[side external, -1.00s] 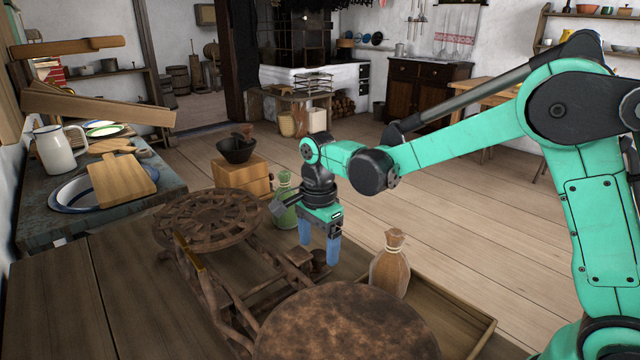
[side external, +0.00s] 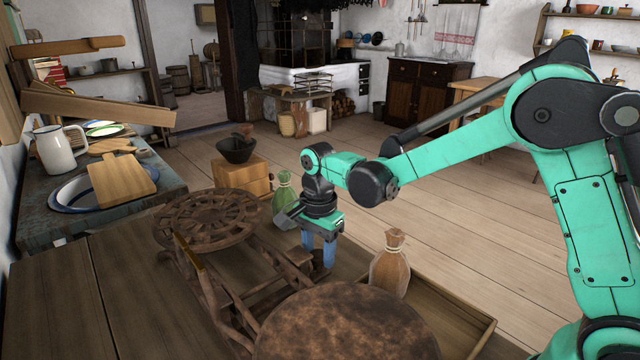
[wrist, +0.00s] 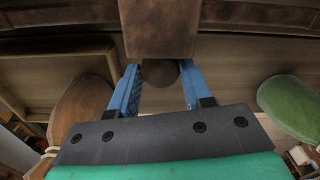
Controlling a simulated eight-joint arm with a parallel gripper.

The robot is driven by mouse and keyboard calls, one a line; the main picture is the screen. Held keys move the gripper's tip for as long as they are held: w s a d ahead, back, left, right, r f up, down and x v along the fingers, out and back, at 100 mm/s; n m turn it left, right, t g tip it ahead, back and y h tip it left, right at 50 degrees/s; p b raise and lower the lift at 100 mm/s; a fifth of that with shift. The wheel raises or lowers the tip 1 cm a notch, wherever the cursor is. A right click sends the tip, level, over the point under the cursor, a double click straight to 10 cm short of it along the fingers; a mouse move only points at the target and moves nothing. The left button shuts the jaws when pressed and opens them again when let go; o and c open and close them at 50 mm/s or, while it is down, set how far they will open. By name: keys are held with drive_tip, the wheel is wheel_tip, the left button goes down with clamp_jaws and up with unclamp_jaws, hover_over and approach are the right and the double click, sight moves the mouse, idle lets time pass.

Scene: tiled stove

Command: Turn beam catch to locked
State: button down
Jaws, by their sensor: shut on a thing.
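My gripper (side external: 319,260) points down at the near right end of the dark wooden spinning-wheel-like frame (side external: 205,285). In the wrist view its two blue fingers (wrist: 159,76) stand on either side of a dark round wooden knob (wrist: 158,74), and they are shut on it. A brown wooden block (wrist: 158,30) lies just beyond the knob and partly covers it. I take the knob and block to be the beam catch. In the side view the fingers hide most of it, so whether it is locked cannot be told.
A round brown top (side external: 345,330) is in front. A dark bowl (side external: 237,150) sits on a wooden box behind.

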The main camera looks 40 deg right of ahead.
sight(319, 254)
drive_tip(key=n, duration=0.2)
drive_tip(key=shift+n, duration=0.3)
drive_tip(key=shift+c, duration=1.9)
unclamp_jaws()
drive_tip(key=shift+r, duration=2.85)
drive_tip(key=shift+f, duration=0.1)
